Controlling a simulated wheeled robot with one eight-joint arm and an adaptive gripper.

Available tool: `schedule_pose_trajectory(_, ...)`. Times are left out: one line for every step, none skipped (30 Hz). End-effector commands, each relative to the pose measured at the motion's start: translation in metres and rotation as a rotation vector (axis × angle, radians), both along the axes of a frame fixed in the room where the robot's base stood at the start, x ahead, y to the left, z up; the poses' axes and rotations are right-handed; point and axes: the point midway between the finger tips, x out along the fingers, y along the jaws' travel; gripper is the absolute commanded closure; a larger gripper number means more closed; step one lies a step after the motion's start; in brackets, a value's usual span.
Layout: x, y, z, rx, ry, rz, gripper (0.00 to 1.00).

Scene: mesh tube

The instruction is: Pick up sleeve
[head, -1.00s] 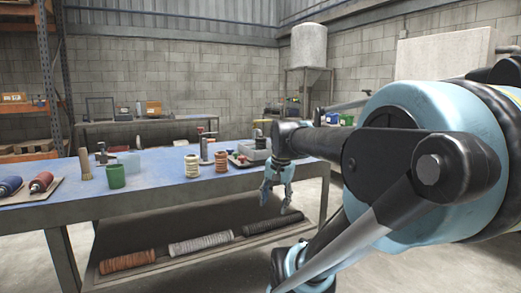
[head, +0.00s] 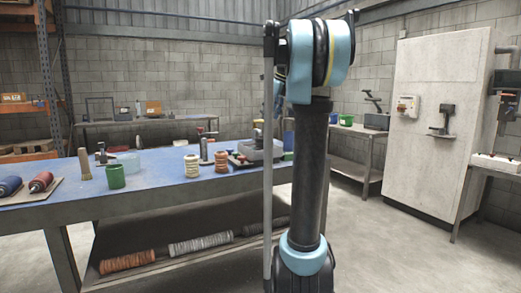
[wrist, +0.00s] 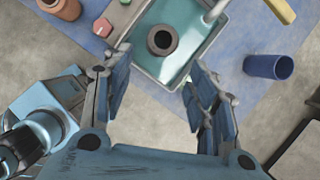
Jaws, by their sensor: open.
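In the wrist view a short dark hollow cylinder (wrist: 162,40), which looks like the sleeve, stands upright in a teal tray (wrist: 185,75) on the blue bench top. My gripper (wrist: 157,68) is open and empty above the tray's near edge. The cylinder lies just beyond and between its fingertips, apart from both. In the head view my upright arm hides the gripper and the cylinder. Ribbed tubes also lie on the bench's lower shelf: a copper one (head: 127,261), a silver one (head: 200,243) and a dark one, partly hidden by my arm.
A pale rod (wrist: 214,12) rises by the tray's far corner. The bench (head: 150,180) holds several other items.

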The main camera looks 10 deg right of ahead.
Motion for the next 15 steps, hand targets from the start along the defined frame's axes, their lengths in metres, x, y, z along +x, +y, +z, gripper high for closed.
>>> schedule_pose_trajectory(0.005,-0.002,0.003,0.010,0.004,-0.024,0.47)
schedule_pose_trajectory(0.007,-0.002,0.003,0.015,0.007,-0.036,0.47)
schedule_pose_trajectory(0.009,-0.002,0.003,0.018,0.009,-0.045,0.47)
schedule_pose_trajectory(0.010,-0.002,0.002,0.021,0.010,-0.050,0.47)
schedule_pose_trajectory(0.011,-0.001,-0.001,0.022,0.011,-0.054,0.47)
schedule_pose_trajectory(0.013,0.000,-0.005,0.023,0.011,-0.055,0.47)
schedule_pose_trajectory(0.014,0.002,-0.009,0.023,0.011,-0.055,0.47)
schedule_pose_trajectory(0.015,0.003,-0.013,0.022,0.011,-0.054,0.47)
schedule_pose_trajectory(0.017,0.005,-0.020,0.022,0.011,-0.053,0.47)
schedule_pose_trajectory(0.019,0.006,-0.025,0.023,0.011,-0.052,0.47)
schedule_pose_trajectory(0.020,0.008,-0.030,0.023,0.011,-0.052,0.47)
schedule_pose_trajectory(0.022,0.010,-0.036,0.022,0.011,-0.052,0.47)
schedule_pose_trajectory(0.024,0.011,-0.042,0.023,0.012,-0.052,0.47)
schedule_pose_trajectory(0.025,0.012,-0.046,0.023,0.012,-0.052,0.47)
schedule_pose_trajectory(0.027,0.014,-0.053,0.023,0.012,-0.052,0.47)
